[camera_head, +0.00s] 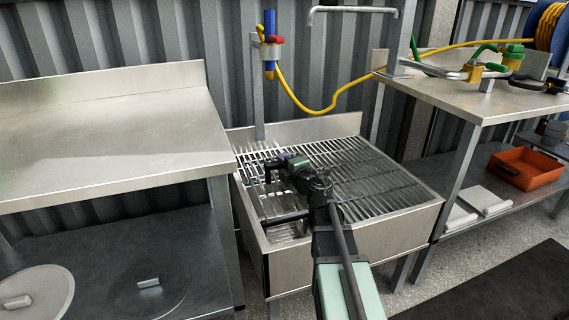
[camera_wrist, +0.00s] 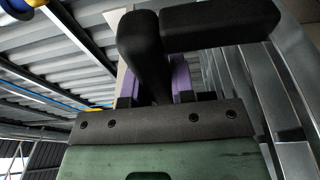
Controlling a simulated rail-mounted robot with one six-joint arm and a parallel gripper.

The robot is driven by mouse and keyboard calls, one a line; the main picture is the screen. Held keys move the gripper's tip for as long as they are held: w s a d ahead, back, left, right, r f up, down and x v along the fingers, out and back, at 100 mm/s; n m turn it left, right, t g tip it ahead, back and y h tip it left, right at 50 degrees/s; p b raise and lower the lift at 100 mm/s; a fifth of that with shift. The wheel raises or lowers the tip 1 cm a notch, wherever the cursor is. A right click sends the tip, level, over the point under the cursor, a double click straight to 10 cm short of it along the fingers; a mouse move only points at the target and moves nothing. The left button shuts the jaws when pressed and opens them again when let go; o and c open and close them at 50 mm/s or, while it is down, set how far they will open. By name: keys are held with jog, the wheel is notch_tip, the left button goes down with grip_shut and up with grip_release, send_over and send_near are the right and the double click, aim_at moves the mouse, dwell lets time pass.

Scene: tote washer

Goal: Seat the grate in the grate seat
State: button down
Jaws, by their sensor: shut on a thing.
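In the head view, the metal grate (camera_head: 258,183) shows as pale slats at the left part of the steel wash basin. Black handle parts (camera_head: 285,218) stand out around it. My gripper (camera_head: 275,168) is shut on a black grate handle over the basin's left half. In the wrist view, a black bar (camera_wrist: 222,22) crosses in front of my gripper's purple fingers (camera_wrist: 155,85), with metal slats (camera_wrist: 285,95) at the right. The grate seat is largely hidden beneath the slats and my arm. I cannot tell whether the grate lies flush in it.
Fixed-looking dark bars (camera_head: 385,190) cover the basin's right part. The basin wall (camera_head: 385,240) faces me. A bare steel table (camera_head: 110,125) stands left. A right bench (camera_head: 480,100) bears a green-handled tool. A yellow hose (camera_head: 310,108) hangs behind the basin, and an orange bin (camera_head: 527,168) sits on a low shelf.

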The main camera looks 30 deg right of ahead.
jog(key=shift+f+b, duration=2.2)
jog(key=shift+f, duration=0.2)
jog(key=shift+f+b, duration=0.75)
jog(key=shift+b, duration=0.05)
jog(key=shift+f+b, duration=0.6)
jog(key=shift+f, duration=0.1)
jog(key=shift+f+b, duration=0.7)
jog(key=shift+b, duration=0.1)
jog(key=shift+f, duration=0.1)
jog(key=shift+f, duration=0.15)
